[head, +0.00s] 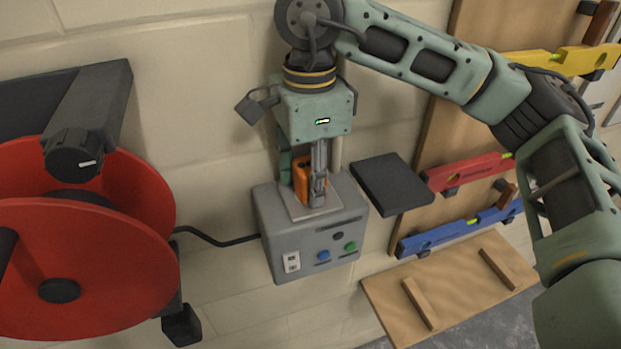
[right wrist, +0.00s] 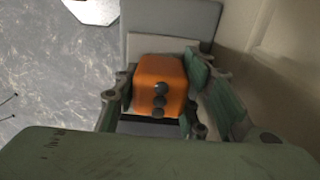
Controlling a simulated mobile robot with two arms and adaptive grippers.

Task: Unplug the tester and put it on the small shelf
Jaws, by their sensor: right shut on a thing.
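The orange tester (head: 303,181) stands at the light plate on top of the grey box (head: 306,245) on the wall. My right gripper (head: 316,190) reaches down from above and is shut on it. In the right wrist view the tester (right wrist: 158,86) sits between the fingers of my right gripper (right wrist: 156,100), with several dark round knobs on its face. Its lower end is hidden, so I cannot tell if it is seated in the socket. The small dark shelf (head: 391,184) is on the wall just right of the box and is empty. My left gripper is not in view.
A red cable reel (head: 130,250) stands at left, with a black cable (head: 215,241) running to the box. Red (head: 465,174) and blue (head: 460,228) levels hang right of the shelf. A wooden board with two strips (head: 445,290) lies below.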

